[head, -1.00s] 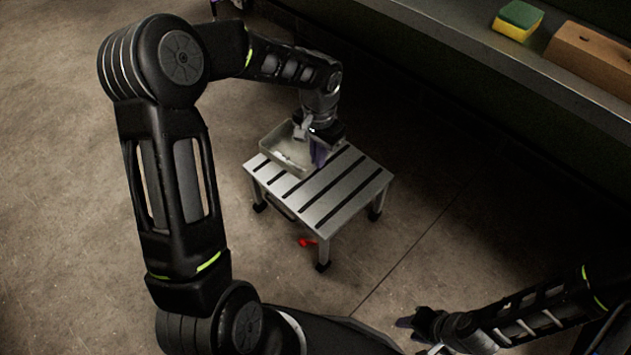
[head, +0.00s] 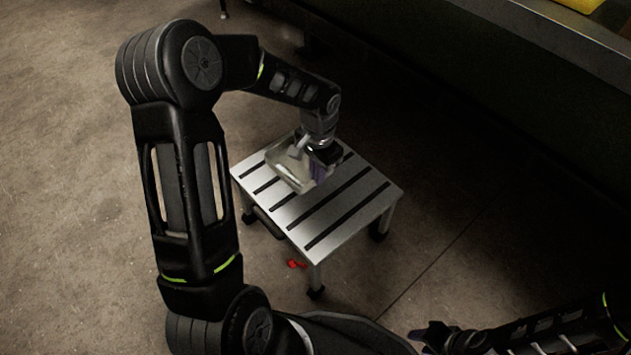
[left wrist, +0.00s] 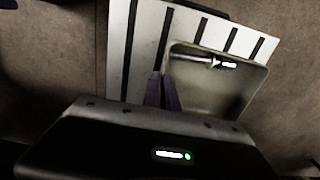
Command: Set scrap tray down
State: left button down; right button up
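The scrap tray (head: 278,167) is a shallow pale grey, see-through-looking tray over the slatted metal step stool (head: 345,205). My left gripper (head: 317,172) points down at the tray's right side. In the left wrist view, its purple fingers (left wrist: 162,92) are close together on the near side wall of the tray (left wrist: 215,95). Small bright bits lie at the tray's far end. I cannot tell whether the tray's bottom touches the stool's top. My right gripper (head: 425,338) is low at the bottom, away from the stool; its fingers are too dark to read.
A red object (head: 296,264) lies on the floor by the stool's front leg. A dark bench or shelf (head: 560,60) runs along the upper right, with part of a yellow object (head: 580,4) on it. The stool's right half is bare, and the floor at left is open.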

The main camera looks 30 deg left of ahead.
pick_arm(q)
notch_tip(320, 180, down, 5)
jog(key=shift+r+b, duration=0.1)
jog(key=shift+b, duration=0.9)
jog(key=shift+f+b, duration=1.1)
jog(key=shift+f, duration=1.45)
jog(key=shift+f, duration=0.15)
jog(key=c, duration=1.7)
grip_release()
notch_tip(320, 180, up, 12)
jog(key=p, duration=0.4)
jog(key=shift+p, duration=0.35)
